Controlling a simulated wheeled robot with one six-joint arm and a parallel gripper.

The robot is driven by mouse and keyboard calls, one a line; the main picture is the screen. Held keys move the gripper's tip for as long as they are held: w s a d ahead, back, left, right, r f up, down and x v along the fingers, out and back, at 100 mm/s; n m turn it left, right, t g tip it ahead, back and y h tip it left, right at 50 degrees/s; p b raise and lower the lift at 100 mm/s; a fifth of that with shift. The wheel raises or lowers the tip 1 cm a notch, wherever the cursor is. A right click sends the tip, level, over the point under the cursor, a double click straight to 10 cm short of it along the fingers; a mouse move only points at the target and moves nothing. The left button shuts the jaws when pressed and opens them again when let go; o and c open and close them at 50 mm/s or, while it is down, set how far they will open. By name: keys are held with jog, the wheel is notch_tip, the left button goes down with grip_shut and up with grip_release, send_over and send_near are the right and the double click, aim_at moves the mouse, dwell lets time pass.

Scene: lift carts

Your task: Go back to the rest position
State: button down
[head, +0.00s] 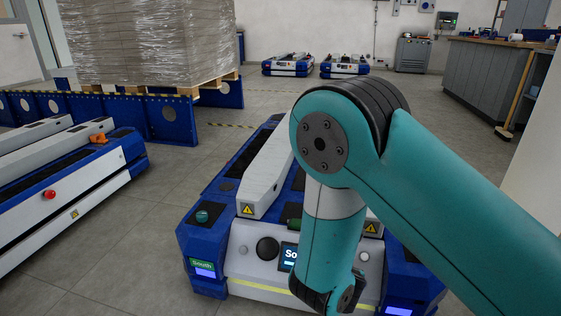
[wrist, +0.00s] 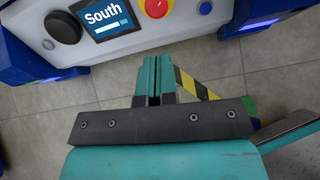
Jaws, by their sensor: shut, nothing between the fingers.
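My teal arm reaches in from the right in the head view and bends down in front of the blue and white lift cart marked South (head: 255,255). My gripper is out of sight in the head view. In the wrist view my gripper (wrist: 154,62) is shut and empty, its two teal fingers together. The fingers point at the cart's front, over the floor. The cart's front shows in the wrist view with a South screen (wrist: 102,18), a black knob (wrist: 63,27) and a red button on a yellow base (wrist: 157,5). The fingers appear apart from these.
Another cart (head: 60,175) with a red button stands at the left. Two carts (head: 288,65) stand at the far wall. A grey counter (head: 490,75) is at the right. Tiled floor lies open between.

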jog(key=s+a+r+m+g+y+p, duration=0.1)
jog(key=s+r+m+g+y+p, duration=0.15)
jog(key=s+r+m, duration=0.7)
jog(key=s+r+m+g+y+p, duration=0.25)
jog(key=s+r+m, duration=0.3)
jog(key=r, duration=0.75)
jog(key=s+a+r+m+g+y+p, duration=0.1)
jog(key=s+r+m+g+y+p, duration=0.15)
jog(key=s+r+m, duration=0.6)
notch_tip(320, 180, up, 41)
jog(key=w+g+p, duration=0.1)
jog(key=p, duration=3.6)
